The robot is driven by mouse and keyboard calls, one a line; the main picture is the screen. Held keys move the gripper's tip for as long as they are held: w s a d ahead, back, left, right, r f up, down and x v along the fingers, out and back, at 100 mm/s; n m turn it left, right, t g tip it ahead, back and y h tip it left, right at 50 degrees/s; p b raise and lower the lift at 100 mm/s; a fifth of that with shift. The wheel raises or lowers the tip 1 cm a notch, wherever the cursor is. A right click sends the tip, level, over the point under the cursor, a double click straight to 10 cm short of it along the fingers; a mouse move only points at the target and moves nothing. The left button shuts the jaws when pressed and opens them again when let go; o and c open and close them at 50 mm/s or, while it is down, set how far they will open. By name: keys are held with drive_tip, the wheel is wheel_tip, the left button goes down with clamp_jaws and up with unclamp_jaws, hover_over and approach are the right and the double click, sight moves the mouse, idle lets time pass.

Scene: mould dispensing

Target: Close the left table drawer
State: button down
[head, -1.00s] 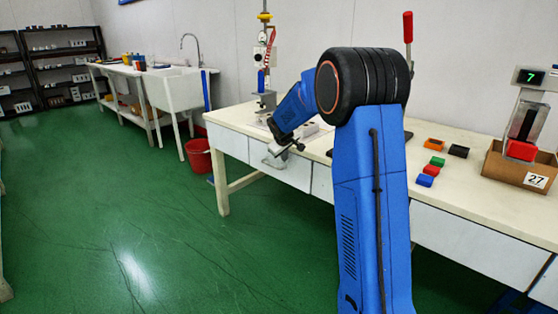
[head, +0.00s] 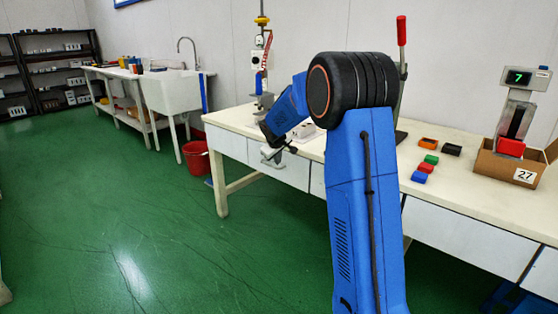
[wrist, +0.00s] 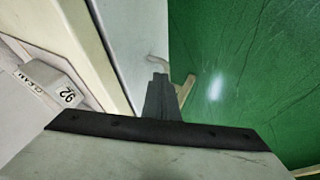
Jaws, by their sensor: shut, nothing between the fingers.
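The white table (head: 450,189) has pale drawer fronts along its front side. The left-hand drawer front (head: 296,175) is behind my gripper (head: 276,154), which is at its upper edge. In the wrist view, my shut, empty gripper (wrist: 158,88) points along the pale drawer front (wrist: 137,45). A light curved handle (wrist: 157,62) shows just beyond the fingertips. I cannot tell whether the fingers touch the drawer, or whether a gap remains behind its front.
A box marked 92 (wrist: 48,84) lies on the tabletop near my gripper. A red bucket (head: 196,160) stands left. The green floor ahead is clear.

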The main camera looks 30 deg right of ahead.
drive_tip(key=s+a+r, duration=0.3)
drive_tip(key=s+r, duration=0.3)
drive_tip(key=s, duration=0.2)
drive_tip(key=s+a+r, duration=0.4)
drive_tip(key=s+r, duration=0.1)
drive_tip(key=s, duration=0.3)
drive_tip(key=s+a+f+m+y, duration=0.1)
drive_tip(key=s+a+f, duration=0.1)
drive_tip(key=s, duration=1.1)
drive_tip(key=s+a+f+m+g+y, duration=0.1)
drive_tip(key=s+a, duration=0.4)
drive_tip(key=s, duration=0.9)
drive_tip(key=s+a+f+m+y, duration=0.1)
drive_tip(key=s+a+f, duration=0.3)
drive_tip(key=s, duration=0.9)
drive_tip(key=shift+s+g+y, duration=0.15)
drive_tip(key=shift+g+y, duration=0.15)
